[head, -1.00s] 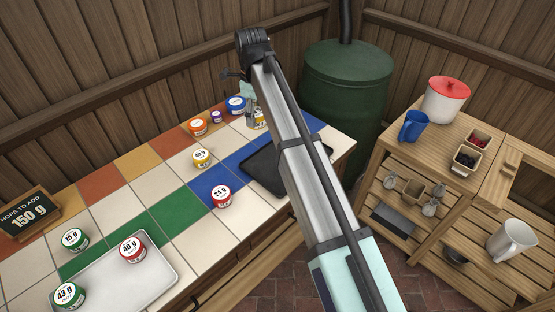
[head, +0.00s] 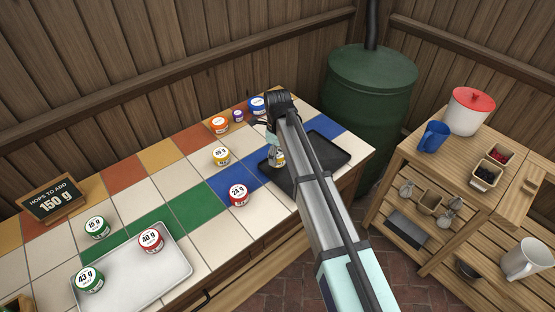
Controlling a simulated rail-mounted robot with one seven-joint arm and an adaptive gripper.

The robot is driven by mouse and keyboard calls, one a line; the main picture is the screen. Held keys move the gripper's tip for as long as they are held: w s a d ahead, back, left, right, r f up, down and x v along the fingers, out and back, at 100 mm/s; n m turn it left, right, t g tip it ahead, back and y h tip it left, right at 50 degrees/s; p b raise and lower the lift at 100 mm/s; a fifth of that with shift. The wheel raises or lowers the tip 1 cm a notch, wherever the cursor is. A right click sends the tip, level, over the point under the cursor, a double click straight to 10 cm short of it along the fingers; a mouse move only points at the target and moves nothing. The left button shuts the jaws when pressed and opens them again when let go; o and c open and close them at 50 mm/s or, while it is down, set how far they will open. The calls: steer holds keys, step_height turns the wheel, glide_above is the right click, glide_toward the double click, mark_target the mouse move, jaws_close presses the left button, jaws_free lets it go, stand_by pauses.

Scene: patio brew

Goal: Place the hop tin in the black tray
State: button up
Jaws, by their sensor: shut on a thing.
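My gripper (head: 274,147) is shut on a yellow-labelled hop tin (head: 279,158); my arm and fingers partly hide it. The tin is upright over the left part of the black tray (head: 327,147), and I cannot tell if it touches the tray floor. The black tray lies at the right end of the tiled counter, with its middle hidden behind my arm. Another yellow tin (head: 222,156) and a red tin (head: 238,195) marked 25 g stand left of the black tray.
Orange (head: 220,125), purple (head: 238,116) and blue (head: 258,105) tins stand at the back. A pale tray (head: 155,272) holds a red tin (head: 151,240) and a green tin (head: 88,280). A green 15 g tin (head: 97,227) stands by the "150 g" board (head: 54,201).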

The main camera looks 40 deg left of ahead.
mark_target(278, 160)
steer(key=shift+f, duration=1.6)
steer(key=shift+f, duration=0.1)
steer(key=o, duration=1.1)
step_height(278, 160, up, 12)
steer(key=shift+r+b, duration=0.1)
steer(key=shift+b, duration=0.85)
